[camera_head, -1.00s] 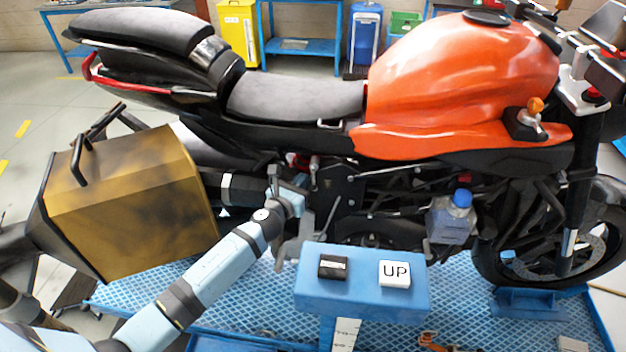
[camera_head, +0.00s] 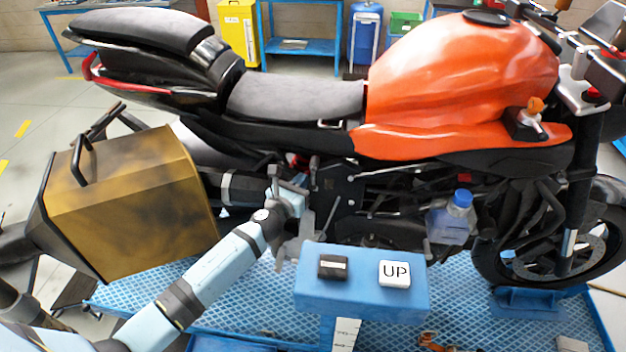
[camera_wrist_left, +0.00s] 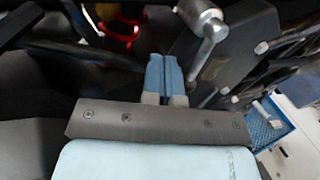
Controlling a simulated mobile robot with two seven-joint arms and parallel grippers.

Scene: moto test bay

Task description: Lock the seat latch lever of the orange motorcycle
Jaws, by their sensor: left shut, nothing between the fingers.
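The orange motorcycle (camera_head: 460,85) stands side-on across the head view. A silver lever with a rounded head (camera_wrist_left: 208,30) is close beside the fingertips, to their right, in the wrist view. It looks like the small silver part below the seat in the head view (camera_head: 314,163); I cannot tell for certain that it is the seat latch lever. My left gripper (camera_wrist_left: 164,72) is shut and empty, its blue fingers together. Whether they touch the lever is unclear. In the head view, the left gripper (camera_head: 299,182) is at the bike's side below the seat, its tips partly hidden. My right gripper is out of view.
A brown side case (camera_head: 125,205) hangs left of my forearm. A blue control stand (camera_head: 362,255) with black and UP buttons is just in front of the gripper. A blue-capped bottle (camera_head: 452,225) is at right. The motorcycle stands on a blue lift platform (camera_head: 480,315).

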